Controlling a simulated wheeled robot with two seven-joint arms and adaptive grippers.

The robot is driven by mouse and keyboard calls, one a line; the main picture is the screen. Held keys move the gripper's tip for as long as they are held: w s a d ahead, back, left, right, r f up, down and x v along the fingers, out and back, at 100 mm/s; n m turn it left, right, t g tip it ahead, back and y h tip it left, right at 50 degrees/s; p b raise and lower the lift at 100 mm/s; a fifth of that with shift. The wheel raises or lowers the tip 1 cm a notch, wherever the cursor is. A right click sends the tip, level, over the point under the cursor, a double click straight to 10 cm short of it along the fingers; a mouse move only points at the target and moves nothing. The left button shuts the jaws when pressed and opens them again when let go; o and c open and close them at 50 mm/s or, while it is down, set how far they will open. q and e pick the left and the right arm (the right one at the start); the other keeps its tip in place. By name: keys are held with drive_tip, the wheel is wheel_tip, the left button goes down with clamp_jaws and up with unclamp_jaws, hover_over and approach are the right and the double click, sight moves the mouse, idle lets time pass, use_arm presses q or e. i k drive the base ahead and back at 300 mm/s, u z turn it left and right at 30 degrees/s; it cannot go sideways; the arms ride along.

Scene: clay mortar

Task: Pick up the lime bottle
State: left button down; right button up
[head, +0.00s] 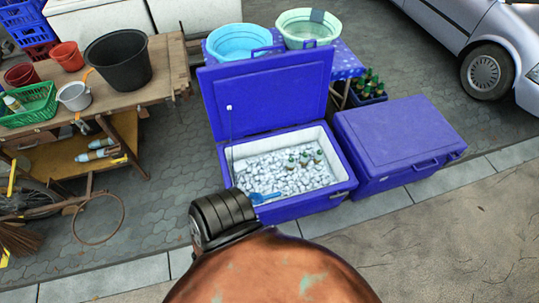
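I cannot tell for certain which bottle is the lime bottle. A pale bottle (12,103) leans in a green basket (30,104) at the left. Neither of my grippers is in view.
The open cooler's lid (265,95) stands up behind the ice. A closed blue cooler (395,140) adjoins on the right. A blue scoop (265,197) lies in the ice. A crate of green bottles (368,88) stands behind. A wooden table (160,75) is left.

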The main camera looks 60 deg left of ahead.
sight(318, 157)
drive_tip(key=u, duration=2.1)
